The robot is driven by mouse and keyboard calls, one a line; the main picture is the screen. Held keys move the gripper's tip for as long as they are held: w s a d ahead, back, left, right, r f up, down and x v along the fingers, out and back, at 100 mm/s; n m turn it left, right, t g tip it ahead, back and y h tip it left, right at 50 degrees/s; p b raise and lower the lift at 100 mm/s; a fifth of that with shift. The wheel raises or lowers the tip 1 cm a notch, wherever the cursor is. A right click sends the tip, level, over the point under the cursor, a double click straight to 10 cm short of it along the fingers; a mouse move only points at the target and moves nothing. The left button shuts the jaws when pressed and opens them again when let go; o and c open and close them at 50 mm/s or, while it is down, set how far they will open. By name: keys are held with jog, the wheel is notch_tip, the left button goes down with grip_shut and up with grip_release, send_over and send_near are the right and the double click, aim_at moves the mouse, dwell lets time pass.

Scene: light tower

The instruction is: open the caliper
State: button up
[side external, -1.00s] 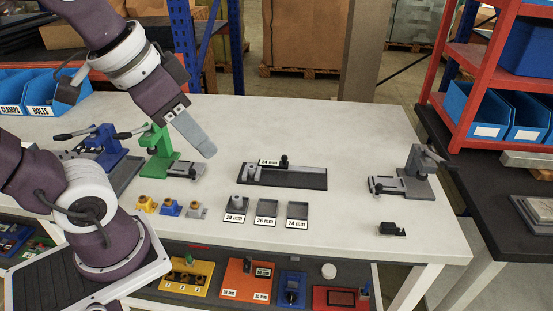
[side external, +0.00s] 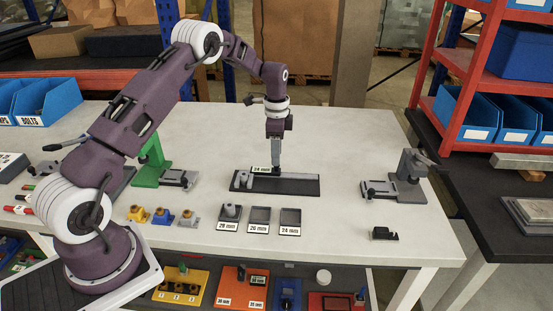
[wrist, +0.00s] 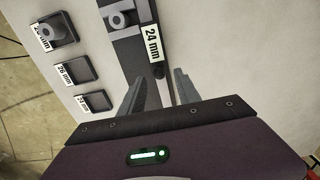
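The caliper is a long fixture with a dark base plate (side external: 300,186), a light grey bar, a grey jaw piece with a round post at its left end, and a "24 mm" label. In the wrist view its grey bar (wrist: 153,92) runs up the picture, with a small black knob (wrist: 158,72) below the label (wrist: 153,43). My gripper (side external: 276,171) points down over the middle of the caliper, at the knob. In the wrist view my gripper (wrist: 160,77) is open, one finger on each side of the bar and knob. I cannot tell whether they touch.
Small trays labelled 28 mm (side external: 230,213), 26 mm (side external: 259,215) and 24 mm (side external: 290,217) sit in front; the first holds a grey part. A green stand (side external: 150,165) is left, a grey fixture (side external: 405,180) right. The table behind the caliper is clear.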

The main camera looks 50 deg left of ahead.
notch_tip(320, 180, down, 3)
jog(key=shift+r, duration=0.2)
grip_shut()
jog(key=shift+w+r, duration=0.1)
dwell(1.2)
